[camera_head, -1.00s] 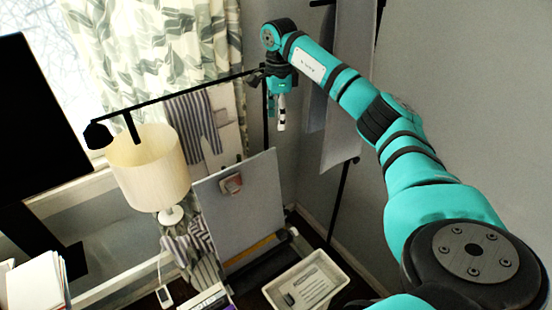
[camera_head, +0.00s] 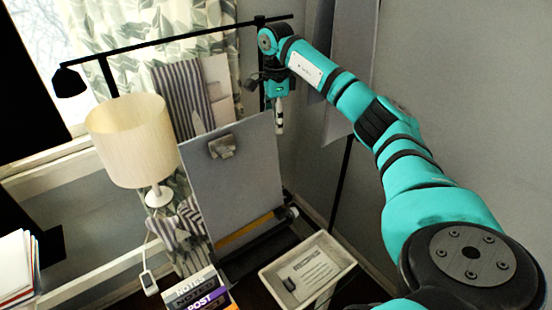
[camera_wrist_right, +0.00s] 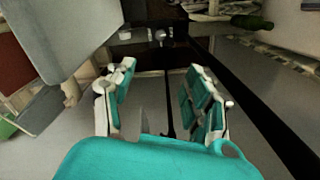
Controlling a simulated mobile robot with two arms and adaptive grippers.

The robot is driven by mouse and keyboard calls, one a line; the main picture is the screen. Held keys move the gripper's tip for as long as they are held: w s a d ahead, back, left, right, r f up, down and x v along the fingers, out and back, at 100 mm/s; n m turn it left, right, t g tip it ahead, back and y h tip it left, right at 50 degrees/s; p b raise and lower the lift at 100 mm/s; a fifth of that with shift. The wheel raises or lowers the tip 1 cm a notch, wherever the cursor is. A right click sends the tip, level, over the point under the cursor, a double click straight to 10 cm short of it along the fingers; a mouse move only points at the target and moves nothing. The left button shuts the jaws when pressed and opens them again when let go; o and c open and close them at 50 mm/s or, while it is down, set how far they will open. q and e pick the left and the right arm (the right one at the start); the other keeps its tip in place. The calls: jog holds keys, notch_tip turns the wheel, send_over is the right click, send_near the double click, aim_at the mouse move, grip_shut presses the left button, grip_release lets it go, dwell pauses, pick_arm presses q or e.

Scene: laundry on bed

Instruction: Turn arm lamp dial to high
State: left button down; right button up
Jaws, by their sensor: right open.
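The black arm lamp has its shade (camera_head: 68,82) at the far left in the head view, on a long thin arm (camera_head: 170,40) that runs right to near my right gripper. I cannot make out its dial. My right gripper (camera_head: 278,118) hangs down beside the lamp's dark upright, at the upper middle. In the right wrist view its two teal fingers (camera_wrist_right: 163,98) are apart with nothing gripped between them. A dark pole (camera_wrist_right: 262,105) runs diagonally to the right of the fingers there. My left gripper is not in view.
A cream table lamp (camera_head: 130,140) stands by the window. A grey board (camera_head: 240,175) with a clip leans below my right gripper. A white tray (camera_head: 307,272) lies low on the right.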

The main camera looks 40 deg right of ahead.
pick_arm(q)
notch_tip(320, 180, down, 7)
jog(key=b, duration=0.4)
pick_arm(e)
notch_tip(320, 180, down, 27)
jog(key=shift+r, duration=0.1)
jog(key=shift+c, duration=0.2)
grip_shut()
